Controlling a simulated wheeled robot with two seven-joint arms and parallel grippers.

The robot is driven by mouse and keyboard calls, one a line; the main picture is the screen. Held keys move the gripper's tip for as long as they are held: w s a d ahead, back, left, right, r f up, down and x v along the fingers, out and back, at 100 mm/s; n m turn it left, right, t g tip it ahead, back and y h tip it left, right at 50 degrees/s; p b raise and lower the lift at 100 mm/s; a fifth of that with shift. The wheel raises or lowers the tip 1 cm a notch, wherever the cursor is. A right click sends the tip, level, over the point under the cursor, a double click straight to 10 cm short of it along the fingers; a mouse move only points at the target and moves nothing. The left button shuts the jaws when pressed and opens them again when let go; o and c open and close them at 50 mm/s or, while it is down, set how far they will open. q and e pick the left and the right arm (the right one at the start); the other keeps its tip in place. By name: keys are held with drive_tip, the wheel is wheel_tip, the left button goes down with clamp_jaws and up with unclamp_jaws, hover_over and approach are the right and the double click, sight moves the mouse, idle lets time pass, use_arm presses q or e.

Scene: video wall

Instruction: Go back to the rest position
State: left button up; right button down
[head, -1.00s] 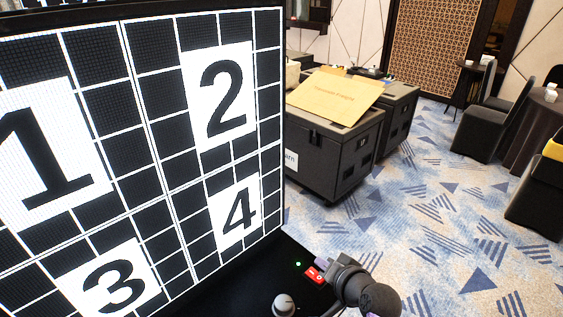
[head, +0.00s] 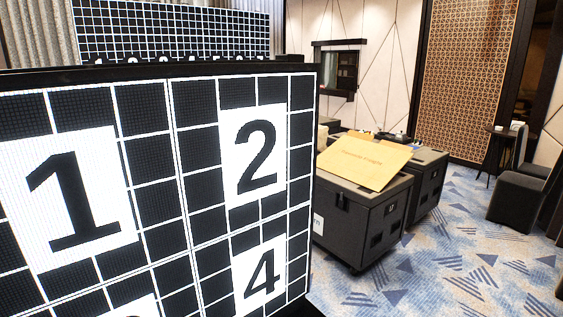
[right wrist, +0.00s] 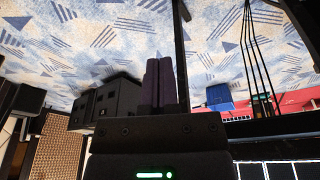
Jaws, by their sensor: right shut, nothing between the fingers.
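The video wall (head: 150,165) fills the left and middle of the head view, with white panels numbered 1, 2 and 4 on a black grid and the top of a further white panel at the bottom edge. Neither gripper shows in the head view now. In the right wrist view my right gripper (right wrist: 160,85) points away from the camera, its two dark fingers together with nothing between them. The carpet is behind it, upside down, and it touches nothing that I can see. My left gripper is out of view.
Black flight cases (head: 365,215) stand right of the wall, with a tan cardboard sheet (head: 365,160) on top. Blue patterned carpet (head: 450,265) is free at the lower right. A dark chair (head: 516,195) stands at the far right. In the wrist view, black cables (right wrist: 262,50) hang at the right.

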drive_tip(key=s+d+f+b, duration=0.1)
drive_tip(key=s+f+b, duration=0.1)
drive_tip(key=s+f, duration=0.3)
drive_tip(key=s+d+f+g+b, duration=0.1)
drive_tip(key=s+f+b, duration=0.2)
drive_tip(key=f, duration=1)
drive_tip(key=s+d+f+g+b, duration=0.1)
drive_tip(key=s+f+b, duration=0.2)
drive_tip(key=s+f, duration=0.5)
wheel_tip(320, 180, down, 2)
drive_tip(key=shift+s+d+f, duration=0.1)
drive_tip(key=shift+s+d, duration=0.05)
drive_tip(key=shift+s, duration=0.05)
